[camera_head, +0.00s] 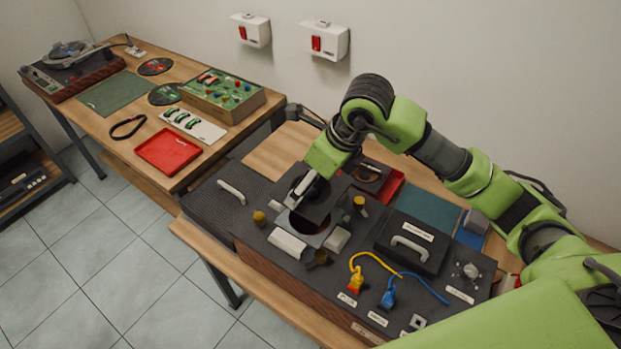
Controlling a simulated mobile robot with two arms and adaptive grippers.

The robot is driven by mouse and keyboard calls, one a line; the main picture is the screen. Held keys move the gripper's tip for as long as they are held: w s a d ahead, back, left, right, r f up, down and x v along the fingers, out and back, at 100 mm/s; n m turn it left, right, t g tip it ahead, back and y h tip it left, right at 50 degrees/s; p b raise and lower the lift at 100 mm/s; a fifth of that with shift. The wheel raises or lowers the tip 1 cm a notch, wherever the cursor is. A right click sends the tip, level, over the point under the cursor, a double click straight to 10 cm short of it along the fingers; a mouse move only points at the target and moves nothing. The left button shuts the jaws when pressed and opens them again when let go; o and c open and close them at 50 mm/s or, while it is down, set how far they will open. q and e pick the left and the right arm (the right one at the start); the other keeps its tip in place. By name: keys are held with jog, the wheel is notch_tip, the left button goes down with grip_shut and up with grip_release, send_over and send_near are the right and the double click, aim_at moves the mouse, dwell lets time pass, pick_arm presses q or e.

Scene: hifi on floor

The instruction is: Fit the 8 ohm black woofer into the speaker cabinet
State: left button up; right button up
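The speaker cabinet (262,262) lies on the right-hand bench, with a dark top face and wood-coloured side. My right gripper (305,192) points down just above the far edge of this opening. A dark, flat square piece (325,207) is right by the fingers, partly over the opening. It may be the black woofer, but I cannot read a label. The fingers overlap with dark parts, so whether they grip it is unclear. My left gripper is out of view.
Around the opening stand grey blocks (287,243) and brass-coloured knobs (359,203). A black handled panel (411,242), yellow and blue plugs (388,297) and a grille (217,202) are close by. A second bench (110,130) holds a red tray (168,151) and a turntable (72,68).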

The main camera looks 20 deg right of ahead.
jog(key=shift+w+r, duration=0.1)
dwell(0.6)
jog(key=shift+b, duration=0.45)
jog(key=shift+f+b, duration=4.55)
jog(key=shift+f, duration=0.25)
